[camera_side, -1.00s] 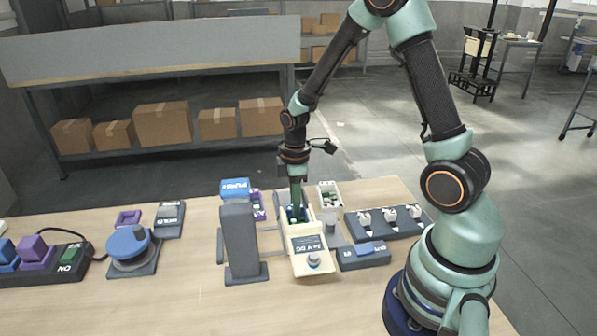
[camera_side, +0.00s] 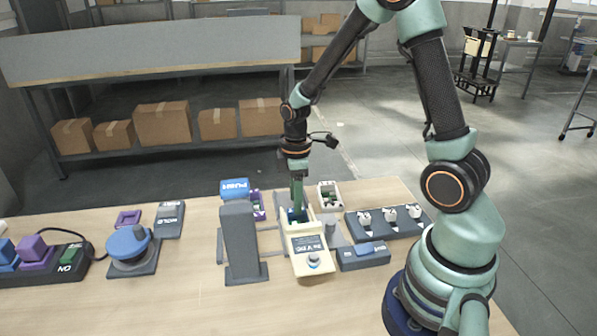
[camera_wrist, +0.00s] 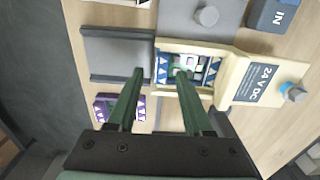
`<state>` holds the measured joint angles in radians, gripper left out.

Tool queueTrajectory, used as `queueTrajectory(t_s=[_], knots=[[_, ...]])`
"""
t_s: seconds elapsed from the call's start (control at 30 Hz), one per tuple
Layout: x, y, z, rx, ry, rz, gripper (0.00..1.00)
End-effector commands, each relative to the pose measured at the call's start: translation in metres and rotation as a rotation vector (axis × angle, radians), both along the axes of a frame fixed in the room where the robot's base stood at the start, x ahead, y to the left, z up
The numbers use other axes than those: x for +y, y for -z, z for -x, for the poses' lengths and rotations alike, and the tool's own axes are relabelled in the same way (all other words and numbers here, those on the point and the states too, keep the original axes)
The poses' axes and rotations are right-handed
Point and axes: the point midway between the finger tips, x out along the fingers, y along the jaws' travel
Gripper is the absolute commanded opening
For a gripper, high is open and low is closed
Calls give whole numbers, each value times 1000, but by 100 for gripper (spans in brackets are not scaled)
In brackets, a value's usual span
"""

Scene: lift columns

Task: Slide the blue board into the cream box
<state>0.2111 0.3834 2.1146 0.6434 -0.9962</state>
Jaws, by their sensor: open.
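The cream box (camera_side: 310,252) lies in the middle of the table, with a "24 V DC" label and a blue knob at its near end. It also shows at the right of the wrist view (camera_wrist: 240,82). The blue board (camera_wrist: 212,70), with white triangles along its edges, sits at the box's open end, between the cream walls; how deeply it is seated I cannot tell. My gripper (camera_wrist: 160,74) is open, pointing down. One finger is over the board and the other is over the grey plate beside it. In the side view my gripper (camera_side: 298,218) is at the box's far end and hides much of the board.
A dark upright block (camera_side: 240,243) stands left of the box. A purple board (camera_wrist: 125,107) lies near the grey plate (camera_wrist: 118,55). A blue PUSH block (camera_side: 235,188), a switch strip (camera_side: 388,220) and a cream socket (camera_side: 330,195) stand close by. The front table area is clear.

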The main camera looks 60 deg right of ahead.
Motion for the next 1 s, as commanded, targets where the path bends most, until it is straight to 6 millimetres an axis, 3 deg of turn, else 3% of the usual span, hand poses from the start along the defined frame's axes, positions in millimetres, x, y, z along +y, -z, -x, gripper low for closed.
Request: queueTrajectory(t_s=[0.6,1.0], knots=[[0,-38,0,-1,0,0,51],[0,-42,0,-1,1,0,51]])
